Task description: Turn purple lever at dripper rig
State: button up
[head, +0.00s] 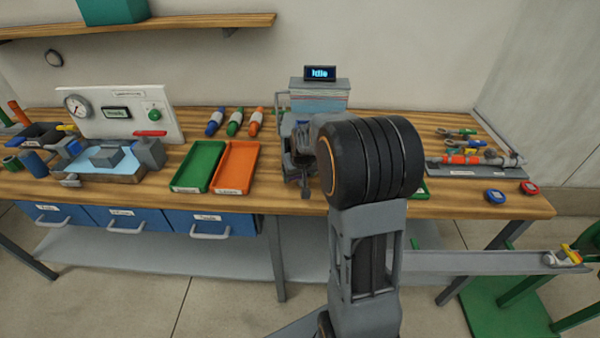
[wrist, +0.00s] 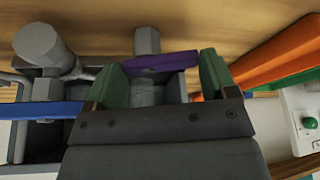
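The purple lever (wrist: 160,62) shows in the wrist view as a bar across a grey fitting, slightly tilted. My gripper (wrist: 162,80) has its two green fingertips wide apart, one near each end of the lever. I cannot tell whether they touch it. In the head view, a grey rig with an "Idle" display (head: 320,73) stands at the middle of the bench, partly hidden behind my arm. The purple lever and my gripper are hidden in that view.
A blue bar (wrist: 45,110) and a grey cylinder (wrist: 40,45) lie left of my gripper in the wrist view. In the head view, a green tray (head: 206,148) and an orange tray (head: 252,148) sit left of the rig. A pipe assembly (head: 465,159) lies right.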

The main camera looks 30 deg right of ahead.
jog(key=shift+c, duration=0.8)
jog(key=shift+w+m, duration=0.1)
jog(key=shift+m, duration=0.4)
jog(key=shift+w+f+m+h+b, duration=0.15)
jog(key=shift+m+h+b, duration=0.45)
jog(key=shift+m, duration=0.5)
jog(key=shift+r+m+h, duration=0.2)
jog(key=shift+m+h, duration=0.1)
jog(key=shift+m, duration=0.3)
jog(key=o, duration=0.6)
jog(key=shift+g, duration=0.3)
jog(key=shift+o, duration=0.2)
jog(key=shift+r, duration=0.1)
